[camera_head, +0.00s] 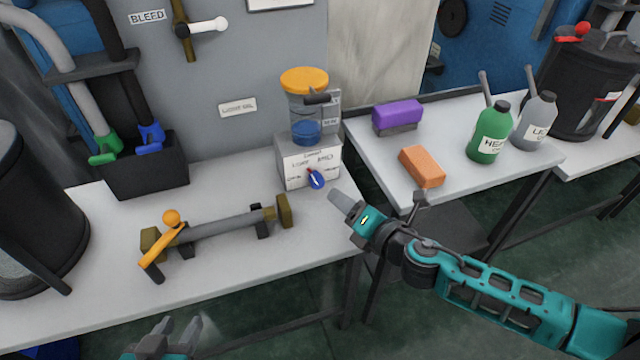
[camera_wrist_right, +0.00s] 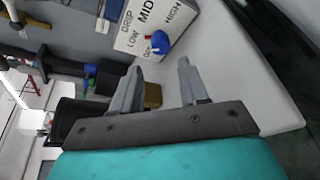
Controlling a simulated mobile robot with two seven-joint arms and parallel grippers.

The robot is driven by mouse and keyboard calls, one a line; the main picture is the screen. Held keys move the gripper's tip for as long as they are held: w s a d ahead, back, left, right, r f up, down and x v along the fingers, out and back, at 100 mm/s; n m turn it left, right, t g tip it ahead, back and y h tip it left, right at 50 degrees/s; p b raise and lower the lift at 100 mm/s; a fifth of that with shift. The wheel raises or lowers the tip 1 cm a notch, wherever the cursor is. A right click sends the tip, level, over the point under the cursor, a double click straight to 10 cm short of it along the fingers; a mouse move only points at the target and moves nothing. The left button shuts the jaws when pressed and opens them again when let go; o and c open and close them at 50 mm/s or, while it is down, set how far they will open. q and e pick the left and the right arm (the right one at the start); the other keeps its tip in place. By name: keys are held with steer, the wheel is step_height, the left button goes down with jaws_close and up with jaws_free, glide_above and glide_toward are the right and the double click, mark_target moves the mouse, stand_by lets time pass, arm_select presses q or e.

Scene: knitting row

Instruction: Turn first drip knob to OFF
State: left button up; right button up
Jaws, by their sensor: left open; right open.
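The blue drip knob (camera_head: 316,179) sits low on the front of a white dispenser box (camera_head: 292,150), which carries a clear cup with an orange lid (camera_head: 305,78). In the right wrist view the knob (camera_wrist_right: 160,44) is just beyond my fingertips, below the printed words DRIP, LOW, MID and HIGH. A small pale-and-red mark shows at the knob, but I cannot tell which setting it points to. My right gripper (camera_head: 345,205) is open and empty, just right of and below the knob, apart from it. My left gripper (camera_head: 178,332) is open and empty at the bottom edge.
An orange-handled bar fixture (camera_head: 220,226) lies on the left table. A purple block (camera_head: 397,115), an orange brick (camera_head: 422,166), a green bottle (camera_head: 489,135) and a grey bottle (camera_head: 535,120) are on the right table. A gap separates the tables. The left table's front edge is clear.

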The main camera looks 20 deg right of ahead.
mark_target(320, 184)
steer(key=b+x, duration=0.1)
steer(key=x, duration=0.8)
steer(key=shift+w+a+f, duration=0.1)
steer(key=shift+w, duration=0.05)
arm_select(q)
steer(key=shift+s+d+f, duration=0.15)
steer(key=shift+s+f, duration=0.05)
steer(key=shift+f, duration=0.75)
arm_select(e)
steer(key=shift+c, duration=0.3)
